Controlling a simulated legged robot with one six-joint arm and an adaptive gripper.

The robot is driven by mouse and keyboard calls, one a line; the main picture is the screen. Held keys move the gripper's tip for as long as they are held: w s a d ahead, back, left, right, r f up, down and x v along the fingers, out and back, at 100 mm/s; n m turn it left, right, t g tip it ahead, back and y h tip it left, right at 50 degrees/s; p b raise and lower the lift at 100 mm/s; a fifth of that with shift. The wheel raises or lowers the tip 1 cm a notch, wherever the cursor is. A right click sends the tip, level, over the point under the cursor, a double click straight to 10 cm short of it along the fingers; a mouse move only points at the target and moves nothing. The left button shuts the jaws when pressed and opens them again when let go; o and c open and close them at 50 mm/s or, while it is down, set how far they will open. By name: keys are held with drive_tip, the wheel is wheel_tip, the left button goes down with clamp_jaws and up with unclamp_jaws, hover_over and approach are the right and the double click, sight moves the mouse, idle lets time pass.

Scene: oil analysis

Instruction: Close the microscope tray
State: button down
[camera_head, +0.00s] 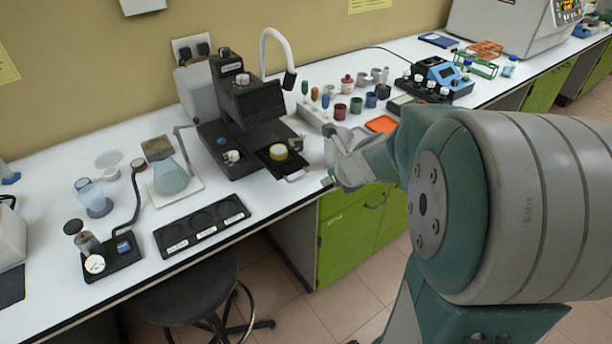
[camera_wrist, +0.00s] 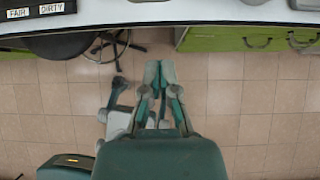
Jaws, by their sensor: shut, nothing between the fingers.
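The black microscope (camera_head: 240,115) stands on the white bench. Its tray (camera_head: 268,158) is pulled out at the front right, with a light-coloured handle (camera_head: 296,177) at its outer end. A yellow-rimmed round dish (camera_head: 279,152) sits on the tray. My gripper (camera_head: 334,168) is to the right of the tray near the bench's front edge, apart from the handle. In the wrist view, my gripper (camera_wrist: 159,68) has its fingers together and empty, pointing toward the bench edge above the floor. The tray cannot be made out clearly in the wrist view.
A black sample mat (camera_head: 202,228) lies left of the tray along the front edge. A black stool (camera_head: 190,287) is below the bench. Floor in front is open.

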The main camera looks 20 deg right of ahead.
sight(279, 148)
drive_tip(key=w+a+f, duration=0.2)
drive_tip(key=w+f, duration=0.3)
drive_tip(key=w, duration=0.2)
drive_tip(key=shift+a, duration=0.2)
drive_tip(key=w+a, duration=0.1)
drive_tip(key=w, duration=0.3)
drive_tip(key=w+a, duration=0.1)
drive_tip(key=w, duration=0.9)
drive_tip(key=shift+a, duration=0.4)
drive_tip(key=shift+s+d, duration=0.1)
